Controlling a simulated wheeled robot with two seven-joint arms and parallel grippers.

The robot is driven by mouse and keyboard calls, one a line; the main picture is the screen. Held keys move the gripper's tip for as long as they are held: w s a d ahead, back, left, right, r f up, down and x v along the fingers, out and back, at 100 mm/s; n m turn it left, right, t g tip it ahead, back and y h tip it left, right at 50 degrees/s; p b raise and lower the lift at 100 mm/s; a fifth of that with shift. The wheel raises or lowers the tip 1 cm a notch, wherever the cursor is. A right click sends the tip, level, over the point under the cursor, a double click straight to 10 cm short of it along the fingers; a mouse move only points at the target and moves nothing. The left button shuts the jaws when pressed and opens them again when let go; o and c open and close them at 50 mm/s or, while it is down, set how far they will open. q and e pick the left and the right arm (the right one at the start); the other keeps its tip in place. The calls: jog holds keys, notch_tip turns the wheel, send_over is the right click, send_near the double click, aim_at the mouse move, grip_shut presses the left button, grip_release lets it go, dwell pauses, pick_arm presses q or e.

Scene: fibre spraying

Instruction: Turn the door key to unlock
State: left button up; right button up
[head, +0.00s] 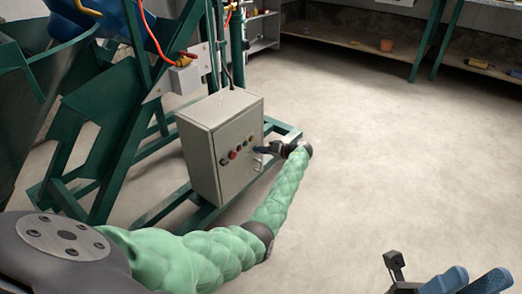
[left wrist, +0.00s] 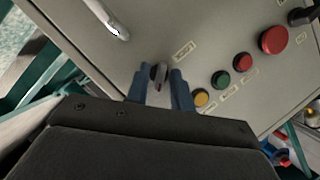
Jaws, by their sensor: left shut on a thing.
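A grey control box (head: 220,145) has its door facing right in the head view. My left gripper (head: 258,150) reaches the right part of that door. In the left wrist view the small dark grey door key (left wrist: 161,76) stands out from the panel (left wrist: 130,55), between the blue fingers of my left gripper (left wrist: 160,70), which is shut on it. The key is hidden by the fingers in the head view. My right gripper (head: 468,282) is at the bottom right, with its blue fingers apart and nothing seen between them.
A silver handle (left wrist: 108,18) is on the door beside the key. Red (left wrist: 273,40), green and yellow buttons sit on the other side. A green steel frame (head: 95,150) stands around the box. The floor (head: 380,150) to the right is clear.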

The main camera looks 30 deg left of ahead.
pick_arm(q)
jog(key=shift+w+m+g+y, duration=0.15)
jog(key=shift+m+g+y, duration=0.25)
jog(key=shift+m, duration=0.9)
jog(key=o, duration=0.6)
jog(key=shift+d+f, duration=0.1)
jog(key=shift+d, duration=0.1)
jog(key=v, duration=0.7)
jog(key=shift+w+d+p, duration=0.15)
jog(key=shift+d+p, duration=0.1)
jog(key=shift+p, duration=0.15)
